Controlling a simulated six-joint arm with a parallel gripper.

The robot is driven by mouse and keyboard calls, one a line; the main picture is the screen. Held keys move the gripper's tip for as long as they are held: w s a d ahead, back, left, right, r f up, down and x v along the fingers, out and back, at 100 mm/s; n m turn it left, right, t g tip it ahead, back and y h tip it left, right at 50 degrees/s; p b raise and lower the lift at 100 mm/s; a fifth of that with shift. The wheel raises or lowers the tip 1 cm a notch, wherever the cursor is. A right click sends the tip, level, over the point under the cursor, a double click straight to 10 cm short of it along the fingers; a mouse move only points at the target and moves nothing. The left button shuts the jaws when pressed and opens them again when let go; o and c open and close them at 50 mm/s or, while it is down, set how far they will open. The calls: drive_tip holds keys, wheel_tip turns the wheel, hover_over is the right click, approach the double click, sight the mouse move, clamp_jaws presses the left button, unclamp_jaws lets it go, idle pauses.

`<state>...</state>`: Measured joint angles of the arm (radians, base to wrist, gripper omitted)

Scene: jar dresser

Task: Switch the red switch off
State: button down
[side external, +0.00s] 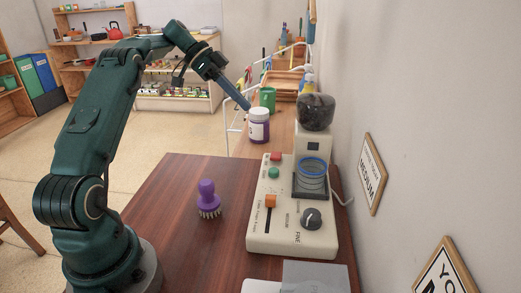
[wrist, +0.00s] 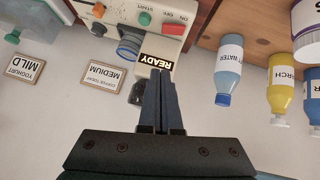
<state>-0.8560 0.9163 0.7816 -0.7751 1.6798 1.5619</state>
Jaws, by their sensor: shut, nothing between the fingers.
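The red switch (side external: 276,156) is at the far left corner of the cream machine's (side external: 258,222) top, beyond the green button (side external: 273,172). In the wrist view, which is upside down, the red switch (wrist: 174,28) lies beside the green start button (wrist: 145,18), near an ON label. I cannot tell which way the switch is set. My gripper (side external: 247,107) is shut and empty. It is in the air beyond and above the switch, beside the purple jar (side external: 259,124), and apart from the switch.
The machine also has an orange slider (side external: 270,201), a dark dial (side external: 311,218), a blue-rimmed cup (side external: 312,175) and a dark-filled hopper (side external: 316,112). A purple brush (side external: 208,199) stands on the table (side external: 175,190). The wall is close on the right. Bottles (wrist: 228,70) stand on a shelf.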

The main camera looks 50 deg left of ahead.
idle(0.3)
hover_over(269, 163)
drive_tip(key=f, duration=0.6)
drive_tip(key=shift+w+a+f, duration=0.15)
drive_tip(key=shift+a+f, duration=0.15)
drive_tip(key=shift+a, duration=0.05)
drive_tip(key=f, duration=0.3)
drive_tip(key=shift+d, duration=0.3)
drive_tip(key=shift+s+f, duration=0.25)
drive_tip(key=shift+f, duration=0.3)
drive_tip(key=shift+d, duration=0.1)
